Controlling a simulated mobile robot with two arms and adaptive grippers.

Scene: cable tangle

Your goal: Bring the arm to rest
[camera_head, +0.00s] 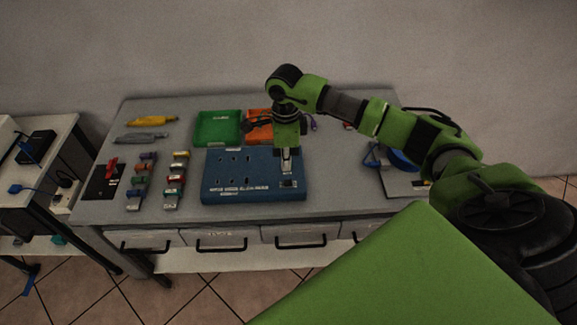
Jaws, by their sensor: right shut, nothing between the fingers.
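My right arm (398,126), green and black, reaches in from the right over the grey workbench (330,207). My right gripper (287,160) points down above the right part of a blue board (228,181) with several dark slots. It is shut and holds nothing. I cannot tell whether its tips touch the board or hang just above it. My left gripper is not in view.
A green tray (217,127) and a partly hidden orange tray (259,118) stand behind the board. Several small coloured blocks (175,179) line up left of it. A blue cable coil (402,160) lies at the right. A side table (60,150) stands far left.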

